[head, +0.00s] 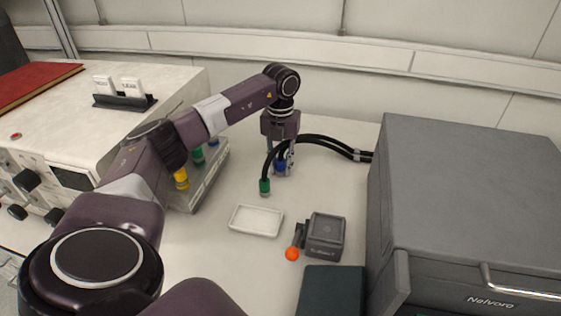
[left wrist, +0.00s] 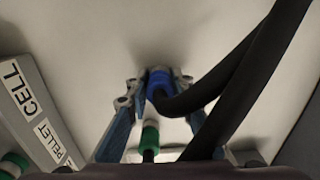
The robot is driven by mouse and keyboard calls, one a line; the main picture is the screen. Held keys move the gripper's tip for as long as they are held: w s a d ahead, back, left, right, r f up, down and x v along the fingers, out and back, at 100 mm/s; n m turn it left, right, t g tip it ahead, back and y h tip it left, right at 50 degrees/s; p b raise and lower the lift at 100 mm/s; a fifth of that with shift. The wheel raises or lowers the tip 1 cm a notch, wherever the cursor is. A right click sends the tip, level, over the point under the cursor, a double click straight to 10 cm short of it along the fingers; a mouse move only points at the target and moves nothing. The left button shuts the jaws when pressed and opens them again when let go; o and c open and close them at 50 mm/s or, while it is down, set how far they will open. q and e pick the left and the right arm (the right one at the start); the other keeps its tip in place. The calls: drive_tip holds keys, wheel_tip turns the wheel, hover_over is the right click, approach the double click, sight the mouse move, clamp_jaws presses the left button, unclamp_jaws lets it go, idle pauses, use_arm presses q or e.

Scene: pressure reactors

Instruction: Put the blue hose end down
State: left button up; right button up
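The blue hose end (head: 280,168) is at the tip of a black hose, low over the white bench. My left gripper (head: 281,165) points down around it in the head view. In the left wrist view the blue hose end (left wrist: 160,82) sits between the two fingertips, which appear closed on its sides. Whether it touches the bench is hard to tell. My right gripper is not in view.
A white tray (head: 256,221) and a small grey device (head: 326,236) with an orange knob are nearer. A rack (head: 205,180) with coloured fittings stands left; a large grey cabinet (head: 470,190) stands right.

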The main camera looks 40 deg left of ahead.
sight(281, 159)
use_arm(q)
drive_tip(key=o, duration=0.4)
drive_tip(key=shift+r, duration=0.35)
wheel_tip(281, 159, up, 13)
drive_tip(key=shift+f+b, duration=0.2)
drive_tip(key=shift+b, duration=0.1)
